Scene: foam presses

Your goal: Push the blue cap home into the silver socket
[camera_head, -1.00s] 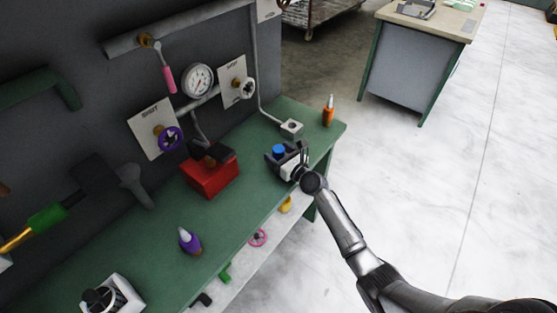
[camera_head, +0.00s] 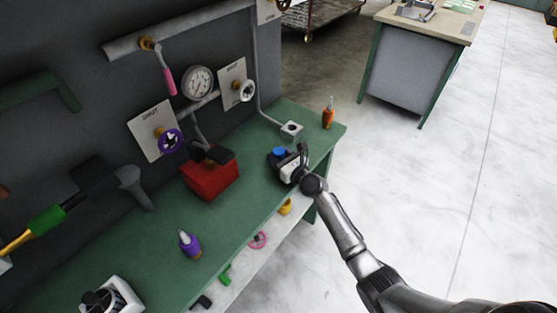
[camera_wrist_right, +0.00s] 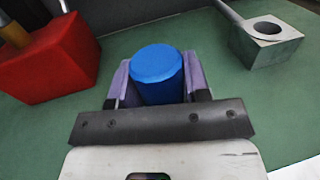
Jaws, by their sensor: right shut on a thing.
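The blue cap (camera_head: 279,152) is held upright between the fingers of my right gripper (camera_head: 284,158), near the front edge of the green bench. In the right wrist view the blue cap (camera_wrist_right: 158,72) fills the gap between the purple-lined fingers of my right gripper (camera_wrist_right: 158,82). The silver socket (camera_head: 291,129) is a square block with a round hole, farther back on the bench. In the right wrist view the socket (camera_wrist_right: 265,38) stands at the upper right, its hole open and empty, apart from the cap. My left gripper is not in view.
A red box (camera_head: 211,178) with a dark top stands left of my right gripper. An orange bottle (camera_head: 328,113) stands beyond the socket, and a purple bottle (camera_head: 189,244) nearer the front. A grey pipe (camera_head: 259,70) runs down the wall to the socket. Green bench (camera_head: 150,262) is clear between them.

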